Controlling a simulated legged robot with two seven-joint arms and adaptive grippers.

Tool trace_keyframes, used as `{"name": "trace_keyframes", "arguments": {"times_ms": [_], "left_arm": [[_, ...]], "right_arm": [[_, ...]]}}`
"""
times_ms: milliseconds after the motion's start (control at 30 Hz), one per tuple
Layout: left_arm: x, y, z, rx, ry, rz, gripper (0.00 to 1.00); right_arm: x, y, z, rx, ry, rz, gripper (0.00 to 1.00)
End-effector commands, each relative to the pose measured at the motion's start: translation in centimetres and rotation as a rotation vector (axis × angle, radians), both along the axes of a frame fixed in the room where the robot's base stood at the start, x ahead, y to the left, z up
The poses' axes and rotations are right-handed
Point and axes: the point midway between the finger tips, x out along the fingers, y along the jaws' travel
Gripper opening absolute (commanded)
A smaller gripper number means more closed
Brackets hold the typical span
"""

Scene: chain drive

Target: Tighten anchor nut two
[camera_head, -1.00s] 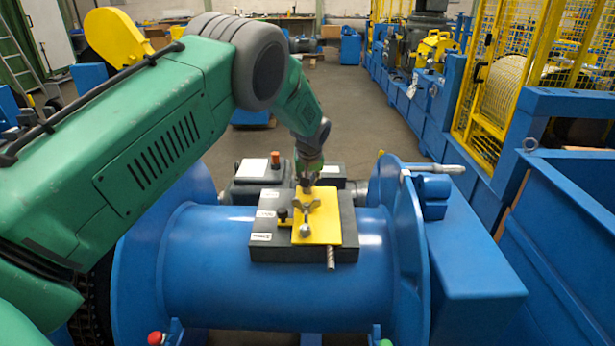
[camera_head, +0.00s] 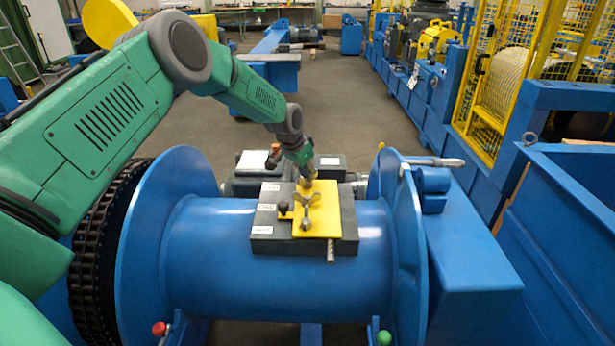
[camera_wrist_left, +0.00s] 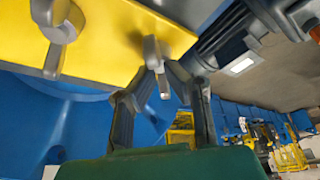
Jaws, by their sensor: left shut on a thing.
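A yellow plate (camera_head: 325,222) lies on a dark grey block (camera_head: 347,230) on top of a blue drum (camera_head: 200,260). A grey wing-shaped nut (camera_head: 306,200) and a round-headed grey fitting (camera_head: 306,224) stand on the plate. My left gripper (camera_head: 308,182) points down at the plate's far end. In the left wrist view, the gripper (camera_wrist_left: 160,85) is shut on a grey winged anchor nut (camera_wrist_left: 152,50) at the plate's edge. Another winged nut (camera_wrist_left: 60,25) stands at the left there. I cannot tell their numbers. My right gripper is out of view.
Blue drum flanges (camera_head: 405,240) rise on both sides, with a grey handle (camera_head: 435,162) at the right. Blue machinery and yellow mesh guards (camera_head: 500,85) stand at the right.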

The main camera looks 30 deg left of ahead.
Motion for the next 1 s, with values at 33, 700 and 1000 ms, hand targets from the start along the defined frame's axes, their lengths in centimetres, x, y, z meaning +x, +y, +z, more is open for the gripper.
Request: {"name": "trace_keyframes", "arguments": {"times_ms": [33,700,1000], "left_arm": [[0.4,0.2,0.1,0.001,-0.016,-0.041,0.0],[0.4,0.1,0.1,0.025,-0.004,-0.612,0.0],[0.4,0.1,0.3,0.029,-0.002,-0.734,0.0]], "right_arm": [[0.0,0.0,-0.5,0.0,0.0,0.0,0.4],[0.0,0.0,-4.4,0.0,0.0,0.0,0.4],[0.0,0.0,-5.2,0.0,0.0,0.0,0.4]]}}
